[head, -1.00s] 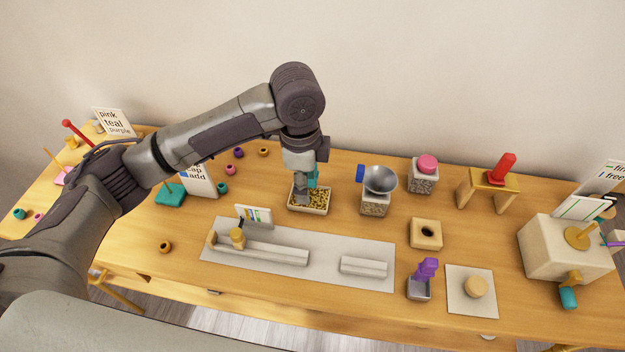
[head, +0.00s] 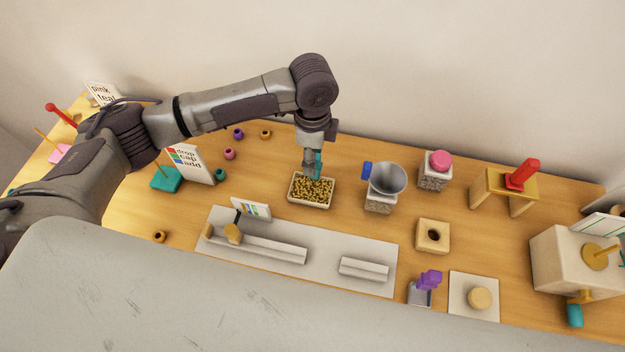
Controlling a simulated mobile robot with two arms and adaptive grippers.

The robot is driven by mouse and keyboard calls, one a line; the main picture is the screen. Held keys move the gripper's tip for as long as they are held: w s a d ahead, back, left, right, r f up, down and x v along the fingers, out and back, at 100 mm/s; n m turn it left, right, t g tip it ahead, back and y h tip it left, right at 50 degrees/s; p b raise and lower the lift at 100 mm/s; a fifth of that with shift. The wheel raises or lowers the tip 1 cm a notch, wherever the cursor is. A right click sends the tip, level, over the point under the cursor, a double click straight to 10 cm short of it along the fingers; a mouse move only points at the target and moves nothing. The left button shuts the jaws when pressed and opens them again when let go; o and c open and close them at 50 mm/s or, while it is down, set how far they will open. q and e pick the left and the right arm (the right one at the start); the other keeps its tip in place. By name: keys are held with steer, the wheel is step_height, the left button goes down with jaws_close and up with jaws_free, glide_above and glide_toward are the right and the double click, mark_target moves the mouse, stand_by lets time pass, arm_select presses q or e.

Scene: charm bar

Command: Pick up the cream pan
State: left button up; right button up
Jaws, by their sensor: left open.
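The cream pan (head: 309,205) is a small rectangular tray filled with gold beads, on the wooden table near the middle of the head view. My left gripper (head: 313,172) points down at the pan's far rim, with teal on its fingers. Its fingers are open. They overlap the far edge of the pan in the picture, and I cannot tell whether they touch it. The pan sits flat on the table. My right gripper is not in view.
A funnel on a jar (head: 387,180) stands right of the pan. A grey mat (head: 330,272) with rails and a small card (head: 252,208) lie in front. Bare table lies between pan and sign.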

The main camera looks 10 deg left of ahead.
mark_target(312, 180)
arm_select(q)
step_height(312, 180, down, 2)
steer(key=shift+w+d+f+p, duration=0.15)
steer(key=shift+f+p, duration=0.1)
steer(key=shift+p, duration=0.4)
step_height(312, 180, down, 2)
steer(key=shift+f, duration=0.2)
steer(key=shift+w+f, duration=0.1)
steer(key=shift+f, duration=0.25)
steer(key=shift+c, duration=0.3)
jaws_close()
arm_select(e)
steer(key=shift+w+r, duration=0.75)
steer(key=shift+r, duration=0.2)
